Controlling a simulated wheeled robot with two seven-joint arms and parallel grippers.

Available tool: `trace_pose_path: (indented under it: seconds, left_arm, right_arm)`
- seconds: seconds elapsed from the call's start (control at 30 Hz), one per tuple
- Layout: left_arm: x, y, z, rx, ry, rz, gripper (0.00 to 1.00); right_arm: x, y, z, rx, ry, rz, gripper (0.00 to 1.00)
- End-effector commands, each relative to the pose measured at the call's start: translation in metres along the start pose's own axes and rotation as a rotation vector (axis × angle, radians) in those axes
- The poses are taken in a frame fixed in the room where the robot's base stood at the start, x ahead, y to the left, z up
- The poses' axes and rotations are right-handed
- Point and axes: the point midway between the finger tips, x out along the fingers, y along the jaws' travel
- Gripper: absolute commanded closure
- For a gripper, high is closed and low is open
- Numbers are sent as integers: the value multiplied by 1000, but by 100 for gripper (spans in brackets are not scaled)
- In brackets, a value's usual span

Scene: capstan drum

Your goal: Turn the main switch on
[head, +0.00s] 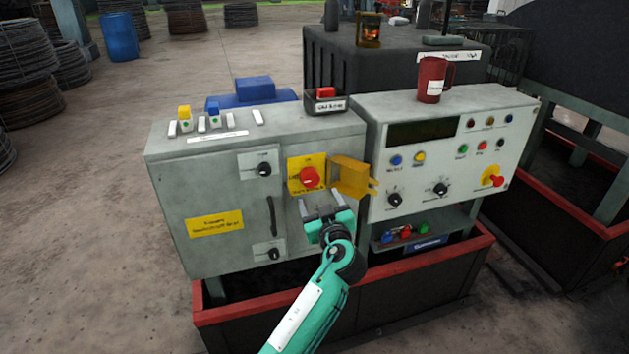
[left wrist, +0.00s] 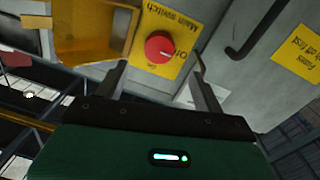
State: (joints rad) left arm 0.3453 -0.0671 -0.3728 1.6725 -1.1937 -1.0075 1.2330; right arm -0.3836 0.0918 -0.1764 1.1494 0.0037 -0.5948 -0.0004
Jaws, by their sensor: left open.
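The main switch is a round red knob (head: 309,177) on a yellow plate (head: 294,180) on the grey cabinet's front. In the left wrist view the knob (left wrist: 159,47) has a white mark on its right side, near lettering that looks like "Off". A yellow cover (head: 350,177) is swung open to the right of the plate; it also shows in the left wrist view (left wrist: 92,30). My left gripper (head: 321,197) is open and empty, just below and in front of the knob. In the left wrist view its fingers (left wrist: 160,72) are either side of the knob, apparently short of it.
A black door handle (head: 271,216) and two black rotary knobs (head: 264,169) (head: 273,253) are left of the switch. A control panel (head: 375,190) with buttons stands at right, a red mug (head: 432,79) on top. A red-edged base (head: 245,312) runs below.

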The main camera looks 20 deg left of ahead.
Motion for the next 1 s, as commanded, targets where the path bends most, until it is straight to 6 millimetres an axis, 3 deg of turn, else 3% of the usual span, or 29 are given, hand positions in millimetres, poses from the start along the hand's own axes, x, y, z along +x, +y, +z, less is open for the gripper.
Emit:
trace_pose_path:
  seconds: [0.2,0.4,0.6,0.87,1.0]
  left_arm:
    - [49,0,-3,4,2,0,31]
    - [78,0,-1,4,0,1,31]
    - [89,0,1,3,-2,1,31]
    - [90,0,1,2,-2,1,31]
    - [90,0,1,2,-2,1,56]
  right_arm:
    - [10,4,27,-6,-6,5,64]
    - [15,5,40,-8,-8,6,64]
    - [16,5,44,-9,-9,6,64]
    - [16,5,44,-9,-9,6,64]
    - [16,5,44,-10,-10,6,64]
